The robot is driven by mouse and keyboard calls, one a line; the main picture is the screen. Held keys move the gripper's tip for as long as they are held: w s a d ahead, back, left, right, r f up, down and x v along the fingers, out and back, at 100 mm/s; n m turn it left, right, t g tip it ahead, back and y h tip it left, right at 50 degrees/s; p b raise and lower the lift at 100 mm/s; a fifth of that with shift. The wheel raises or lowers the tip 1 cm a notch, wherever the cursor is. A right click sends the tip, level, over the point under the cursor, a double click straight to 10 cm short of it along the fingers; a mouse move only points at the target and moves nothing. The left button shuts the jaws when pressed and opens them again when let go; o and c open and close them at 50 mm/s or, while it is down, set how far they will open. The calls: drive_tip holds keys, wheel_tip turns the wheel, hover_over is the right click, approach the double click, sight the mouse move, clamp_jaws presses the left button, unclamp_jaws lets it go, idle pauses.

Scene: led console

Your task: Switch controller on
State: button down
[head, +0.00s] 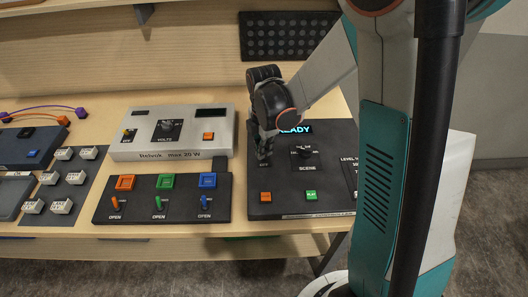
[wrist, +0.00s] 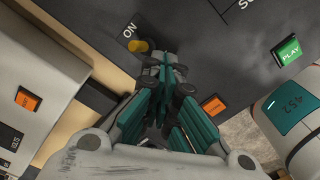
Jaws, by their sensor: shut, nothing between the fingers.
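The controller (head: 330,202) is a dark console on the right of the table. In the wrist view a yellow switch knob (wrist: 138,46) sits beside the word ON on the dark panel (wrist: 205,55). My gripper (head: 264,160) is shut and empty over the console's left part, and hides that part in the head view. In the wrist view the fingertips (wrist: 165,65) are just right of and below the yellow knob; whether they touch it I cannot tell.
The controller also has a SCENE knob (head: 304,151), an orange button (head: 265,197) and a green PLAY button (head: 311,195). A pale power unit (head: 172,145) and a panel with three coloured switches (head: 135,207) lie to the left. My arm hides the controller's right side.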

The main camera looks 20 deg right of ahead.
drive_tip(key=r+p, duration=0.2)
drive_tip(key=r, duration=0.1)
drive_tip(key=r+p, duration=0.1)
drive_tip(key=r, duration=0.1)
drive_tip(key=shift+s+a+r, duration=0.1)
drive_tip(key=shift+s+r, duration=0.15)
drive_tip(key=shift+s, duration=0.05)
idle(0.5)
drive_tip(key=s+r+m+t+b, duration=0.3)
drive_tip(key=s+m+b, duration=0.1)
drive_tip(key=s+m, duration=0.4)
drive_tip(key=s+r+m+t+b, duration=0.4)
drive_tip(key=s+m, duration=0.4)
drive_tip(key=m, duration=0.4)
drive_tip(key=shift+a+b, duration=0.15)
drive_tip(key=shift+b, duration=0.55)
